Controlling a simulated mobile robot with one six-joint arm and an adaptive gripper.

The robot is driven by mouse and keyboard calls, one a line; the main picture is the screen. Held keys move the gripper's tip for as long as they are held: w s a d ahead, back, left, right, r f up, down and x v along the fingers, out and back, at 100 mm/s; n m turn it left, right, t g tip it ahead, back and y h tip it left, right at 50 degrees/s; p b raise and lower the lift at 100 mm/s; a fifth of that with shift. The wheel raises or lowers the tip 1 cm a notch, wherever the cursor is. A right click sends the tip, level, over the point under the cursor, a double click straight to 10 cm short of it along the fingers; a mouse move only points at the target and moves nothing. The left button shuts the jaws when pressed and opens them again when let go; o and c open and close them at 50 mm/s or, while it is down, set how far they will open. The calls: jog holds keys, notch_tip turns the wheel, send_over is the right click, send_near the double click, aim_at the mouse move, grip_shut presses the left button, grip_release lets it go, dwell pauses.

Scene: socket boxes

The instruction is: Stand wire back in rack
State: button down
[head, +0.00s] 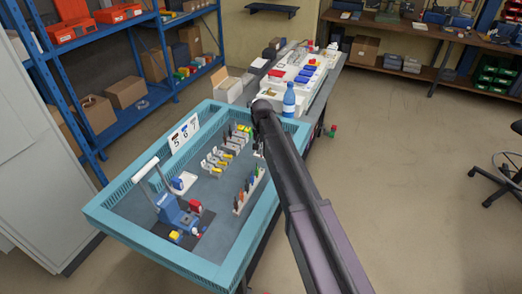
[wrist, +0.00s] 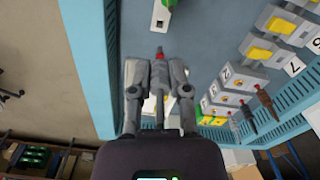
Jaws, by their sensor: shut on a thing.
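In the wrist view my gripper (wrist: 157,68) has its two grey fingers on either side of a thin grey wire (wrist: 159,56) with a red part near its tip, and it is shut on this wire. The wire points away from the camera. A white block (wrist: 161,18) with a dark hole and a green piece lies just beyond the tip; a gap shows between them. In the head view a pale rack (head: 239,207) holds several upright coloured wires on the teal-framed table.
The teal rim (head: 150,250) borders the table. A blue fixture (head: 177,212) stands at its near left. A blue bottle (head: 289,100) stands behind.

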jog(key=shift+f, duration=0.1)
notch_tip(320, 180, down, 5)
jog(key=b, duration=0.5)
jog(key=shift+f, duration=0.1)
jog(key=shift+f+b, duration=0.3)
jog(key=shift+b, duration=0.2)
dwell(0.7)
jog(key=c, duration=1.2)
grip_release()
grip_shut()
jog(key=shift+f+b, duration=0.95)
